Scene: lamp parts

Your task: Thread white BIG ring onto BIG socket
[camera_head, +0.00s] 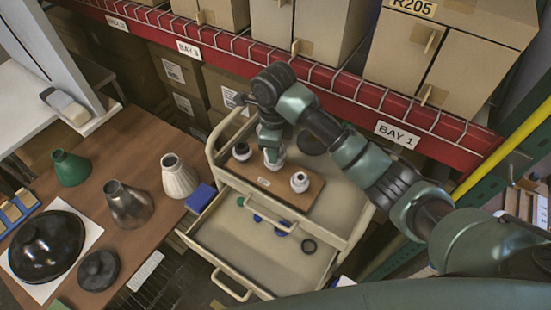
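A wooden board (284,200) lies on top of the beige cart. A dark socket-like part (241,151) stands at its left and a pale one (299,181) at its right. My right gripper (272,160) points down at the board between these two parts. Its fingertips and whatever is under them are too small and covered to make out. I cannot pick out a separate white ring, nor tell which part is the BIG socket. My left gripper is not in view.
The cart's open drawer (232,243) holds a black ring (309,245) and small blue and green pieces. A brown table (145,225) at left bears lampshades and a black dome (46,244). A red shelf beam (340,88) with boxes runs behind the cart.

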